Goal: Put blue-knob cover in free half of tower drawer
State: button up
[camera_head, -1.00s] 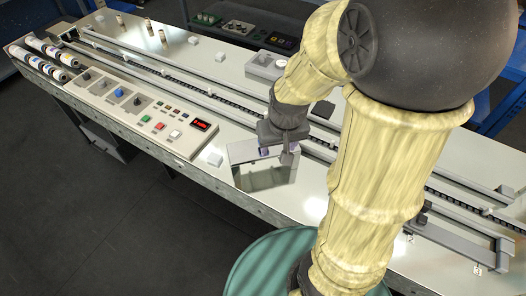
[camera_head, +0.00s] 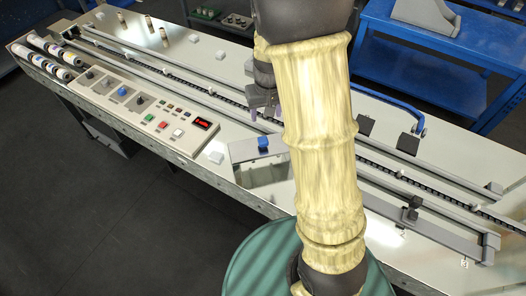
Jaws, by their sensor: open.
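A small blue knob (camera_head: 263,143) stands on a grey strip at the back of a shiny rectangular panel (camera_head: 262,177) near the front edge of the table. I take this to be the blue-knob cover; my arm hides its right side. My gripper (camera_head: 264,113) is open, above and behind the knob in the picture, apart from it. Its purple fingertips point down and nothing shows between them. My arm covers part of the gripper. I cannot make out the tower drawer or its free half.
A control panel (camera_head: 150,104) with knobs and buttons lies left on the table (camera_head: 215,75). White-labelled rolls (camera_head: 47,58) lie at the far left. Long rails and a chain run across the table. A blue bench (camera_head: 400,35) stands behind at the right.

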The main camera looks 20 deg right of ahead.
jog(key=p, duration=0.2)
send_over(263, 140)
jog(key=f, duration=0.9)
jog(key=shift+s+d+f, duration=0.2)
jog(key=shift+s+f, duration=0.1)
jog(key=shift+f, duration=0.05)
jog(key=shift+w+a+f+p, duration=0.15)
jog(key=shift+f+p, duration=0.35)
jog(key=shift+f, duration=0.8)
jog(key=shift+w+a+f+p, duration=0.15)
jog(key=shift+f+p, duration=0.3)
jog(key=shift+f, duration=0.8)
jog(key=shift+d, duration=0.1)
grip_shut()
